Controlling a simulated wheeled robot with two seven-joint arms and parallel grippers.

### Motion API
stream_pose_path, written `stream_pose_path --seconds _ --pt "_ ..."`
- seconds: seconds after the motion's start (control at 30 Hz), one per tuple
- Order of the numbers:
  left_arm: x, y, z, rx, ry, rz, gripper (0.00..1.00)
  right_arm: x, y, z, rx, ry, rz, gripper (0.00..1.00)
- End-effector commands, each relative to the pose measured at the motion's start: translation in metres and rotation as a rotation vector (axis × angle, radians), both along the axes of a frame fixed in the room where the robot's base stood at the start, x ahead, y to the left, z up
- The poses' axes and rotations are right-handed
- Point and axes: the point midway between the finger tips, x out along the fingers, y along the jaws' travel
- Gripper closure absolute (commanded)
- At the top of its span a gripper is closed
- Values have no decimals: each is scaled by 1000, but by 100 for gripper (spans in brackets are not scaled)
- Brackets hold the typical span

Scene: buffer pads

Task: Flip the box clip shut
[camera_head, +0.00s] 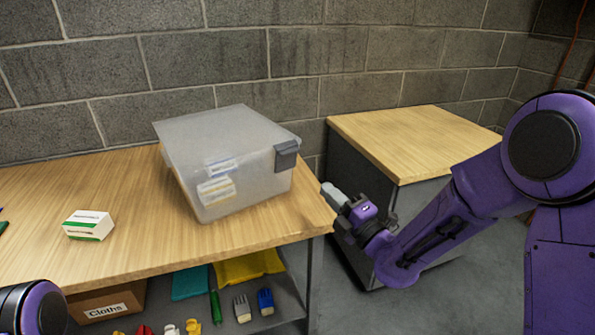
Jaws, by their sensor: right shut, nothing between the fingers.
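The translucent plastic box (240,165) stands on the wooden workbench with its lid on and small white packets visible inside. A grey box clip (286,155) sits at the box's right side, near the lid's edge; from this angle I cannot tell whether it is fully latched. My right gripper (330,192) is shut and empty, to the lower right of the clip and apart from the box, by the bench's right end. Of my left arm, only a rounded part shows at the bottom left corner; its gripper is out of view.
A white and green carton (88,225) lies on the workbench (130,185) left of the box. A second wood-topped cabinet (410,135) stands to the right, across a gap. The shelf below holds a Cloths box (110,302), brushes and cloths. A block wall is behind.

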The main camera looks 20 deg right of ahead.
Motion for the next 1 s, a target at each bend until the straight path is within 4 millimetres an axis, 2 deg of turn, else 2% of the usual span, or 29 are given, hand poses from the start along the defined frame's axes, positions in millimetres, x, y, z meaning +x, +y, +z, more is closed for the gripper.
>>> stream_pose_path --seconds 0.2,0.4,0.6,0.77,1.0 --pt "0 0 19 0 0 0 6 39 12 13 4 3 -1 100" --pt "0 0 32 0 0 0 6 80 25 21 4 5 -1 100" --pt "0 0 42 0 0 0 6 112 35 26 5 8 -3 100" --pt "0 0 44 0 0 0 6 123 39 27 3 7 -2 100" --pt "0 0 44 0 0 0 6 125 40 27 3 7 -2 100"
